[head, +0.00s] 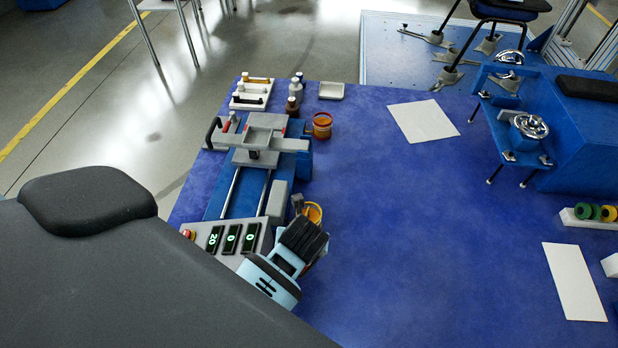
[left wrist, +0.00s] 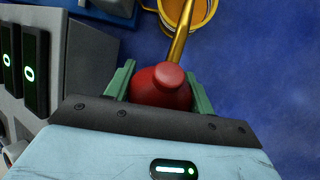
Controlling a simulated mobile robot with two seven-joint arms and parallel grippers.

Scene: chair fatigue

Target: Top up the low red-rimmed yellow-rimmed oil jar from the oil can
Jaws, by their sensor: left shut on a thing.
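My left gripper (head: 304,240) is shut on the red oil can (left wrist: 162,86), between its green fingers. The can's gold spout (left wrist: 179,42) points away from the gripper and overlaps the yellow-rimmed jar (left wrist: 173,14) in the left wrist view. I cannot tell whether the spout tip is inside the jar or above it. The yellow-rimmed jar also shows in the head view (head: 313,211), partly hidden by my gripper. Amber oil shows inside it. A red-rimmed jar (head: 322,125) stands farther back, right of the blue fixture. My right gripper is not in view.
A fixture with rails (head: 262,150) and a control box with green displays (head: 228,238) stand just left of the yellow-rimmed jar. Brown and grey bottles (head: 294,100) and a small tray (head: 331,90) are behind.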

